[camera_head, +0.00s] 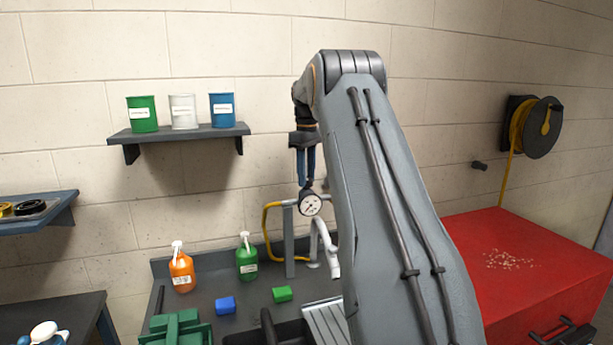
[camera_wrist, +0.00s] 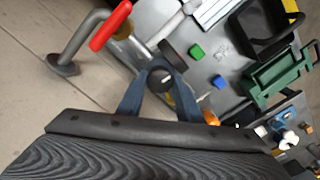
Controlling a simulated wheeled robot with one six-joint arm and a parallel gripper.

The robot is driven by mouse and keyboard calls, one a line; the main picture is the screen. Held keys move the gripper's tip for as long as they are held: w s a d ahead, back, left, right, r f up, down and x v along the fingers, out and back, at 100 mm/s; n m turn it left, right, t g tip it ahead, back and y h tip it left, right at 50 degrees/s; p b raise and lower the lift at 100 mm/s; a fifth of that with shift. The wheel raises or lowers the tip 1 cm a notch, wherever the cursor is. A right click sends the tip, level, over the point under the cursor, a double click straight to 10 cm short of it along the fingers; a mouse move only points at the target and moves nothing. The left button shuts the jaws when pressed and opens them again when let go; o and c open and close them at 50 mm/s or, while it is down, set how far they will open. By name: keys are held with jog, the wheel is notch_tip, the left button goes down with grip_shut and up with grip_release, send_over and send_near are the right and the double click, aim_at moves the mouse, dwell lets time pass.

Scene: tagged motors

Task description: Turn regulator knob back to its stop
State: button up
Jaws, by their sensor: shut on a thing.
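The regulator knob (camera_wrist: 159,79) is a dark round cap with a white mark on top, seen from above in the wrist view. My gripper (camera_wrist: 160,70) has its two blue fingers on either side of the knob and is shut on it. In the head view my gripper (camera_head: 306,182) points straight down above the pressure gauge (camera_head: 310,204), which has a white round dial. The knob is hard to make out there between the fingertips. The dial reading is too small to tell.
A grey pipe with a red handle (camera_wrist: 110,27) stands near the fingers. On the bench are an orange bottle (camera_head: 182,270), a green bottle (camera_head: 246,257), a blue block (camera_head: 225,305) and a green block (camera_head: 282,294). A red cabinet (camera_head: 520,270) stands at right.

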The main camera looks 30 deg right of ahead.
jog(key=shift+r, duration=0.15)
jog(key=o, duration=1)
jog(key=shift+o, duration=0.2)
jog(key=shift+r+b, duration=1.45)
jog(key=shift+r, duration=2.4)
